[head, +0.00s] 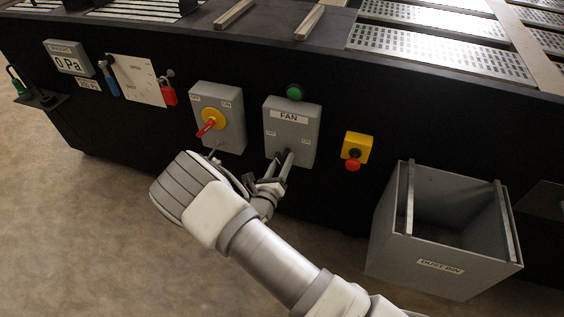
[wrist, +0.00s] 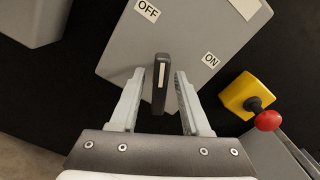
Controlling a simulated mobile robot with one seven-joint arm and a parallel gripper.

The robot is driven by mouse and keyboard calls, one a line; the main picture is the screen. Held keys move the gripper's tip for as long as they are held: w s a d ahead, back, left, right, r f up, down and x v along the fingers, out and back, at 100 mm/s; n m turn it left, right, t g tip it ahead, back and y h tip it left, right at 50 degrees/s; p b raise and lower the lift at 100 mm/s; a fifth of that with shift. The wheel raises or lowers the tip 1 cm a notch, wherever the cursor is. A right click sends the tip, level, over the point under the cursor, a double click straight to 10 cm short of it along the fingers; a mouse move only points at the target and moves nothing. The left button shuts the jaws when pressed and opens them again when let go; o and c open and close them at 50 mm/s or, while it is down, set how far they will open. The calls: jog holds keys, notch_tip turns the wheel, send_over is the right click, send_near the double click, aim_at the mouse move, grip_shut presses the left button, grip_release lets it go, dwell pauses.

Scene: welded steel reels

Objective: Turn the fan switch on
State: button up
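The grey fan switch box (head: 304,116) is on the black front panel and carries a FAN label. In the wrist view the box (wrist: 112,62) shows an OFF label (wrist: 147,11) at upper left and an ON label (wrist: 210,59) at right. Its black switch handle (wrist: 161,80) has a white line and lies between my fingers. My gripper (wrist: 162,84) is open, with one finger on each side of the handle and a visible gap on both sides. In the head view my gripper (head: 284,160) is at the lower part of the box and hides the handle.
A box with a red-and-yellow rotary switch (head: 211,121) is left of the fan box. A yellow box with a red button (head: 355,150) is to the right, also in the wrist view (wrist: 254,102). A grey dust bin (head: 436,265) stands at lower right. A green lamp (head: 294,92) tops the fan box.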

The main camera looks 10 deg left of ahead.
grip_shut()
jog(key=shift+m, duration=0.3)
jog(key=m+p, duration=0.1)
jog(key=m, duration=0.4)
jog(key=shift+p, duration=0.35)
jog(key=m, duration=0.6)
jog(key=shift+s+p, duration=0.1)
jog(key=shift+p, duration=0.25)
jog(key=shift+f+m, duration=0.1)
jog(key=shift+m, duration=0.2)
jog(key=shift+o, duration=0.7)
grip_release()
